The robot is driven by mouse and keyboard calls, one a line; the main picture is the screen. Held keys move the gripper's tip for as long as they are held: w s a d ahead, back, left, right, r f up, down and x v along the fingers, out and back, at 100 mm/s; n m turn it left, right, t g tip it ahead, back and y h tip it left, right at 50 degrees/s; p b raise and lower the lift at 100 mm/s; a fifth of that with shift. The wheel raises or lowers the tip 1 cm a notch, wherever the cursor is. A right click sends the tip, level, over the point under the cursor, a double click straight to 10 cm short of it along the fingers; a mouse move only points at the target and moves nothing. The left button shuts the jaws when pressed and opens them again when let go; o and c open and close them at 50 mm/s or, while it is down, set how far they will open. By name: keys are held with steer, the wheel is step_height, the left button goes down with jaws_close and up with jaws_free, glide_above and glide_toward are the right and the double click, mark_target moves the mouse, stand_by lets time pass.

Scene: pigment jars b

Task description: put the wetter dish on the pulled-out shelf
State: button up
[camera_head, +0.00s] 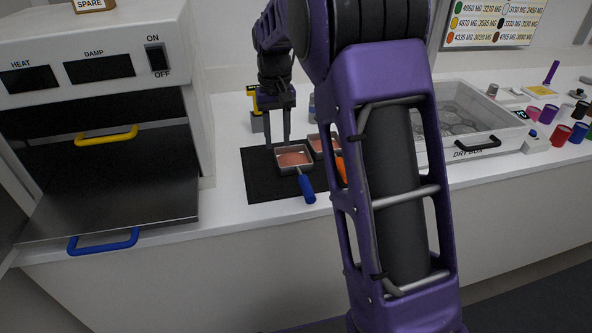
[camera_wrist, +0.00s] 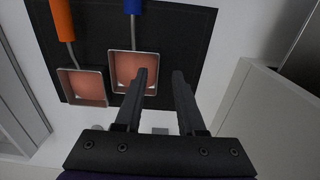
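A square metal dish with pinkish-red contents and a blue handle (camera_head: 294,158) sits on the black mat (camera_head: 262,185). A similar dish with an orange handle (camera_wrist: 84,87) lies beside it; my arm partly hides it in the head view. I cannot tell which is wetter. My gripper (camera_head: 277,143) is open and empty, fingers pointing down by the blue-handled dish's far edge. In the wrist view, one finger overlaps that dish's side and the other is off it. The pulled-out shelf (camera_head: 130,205) is a bare dark plate with a blue handle, sticking out of the white oven.
The white oven (camera_head: 95,50) stands at the left, with a yellow handle (camera_head: 107,135) above the shelf. A clear drying box (camera_head: 475,115) and several coloured jars (camera_head: 561,135) are at the right. A yellow-and-grey item (camera_head: 255,115) stands behind my gripper. Counter between mat and oven is clear.

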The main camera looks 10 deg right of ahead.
steer(key=f, duration=0.4)
steer(key=f+b, duration=0.1)
steer(key=f, duration=0.3)
steer(key=shift+w+d+f, duration=0.1)
steer(key=shift+w+f, duration=0.05)
steer(key=shift+w, duration=0.05)
jaws_close()
stand_by(1.2)
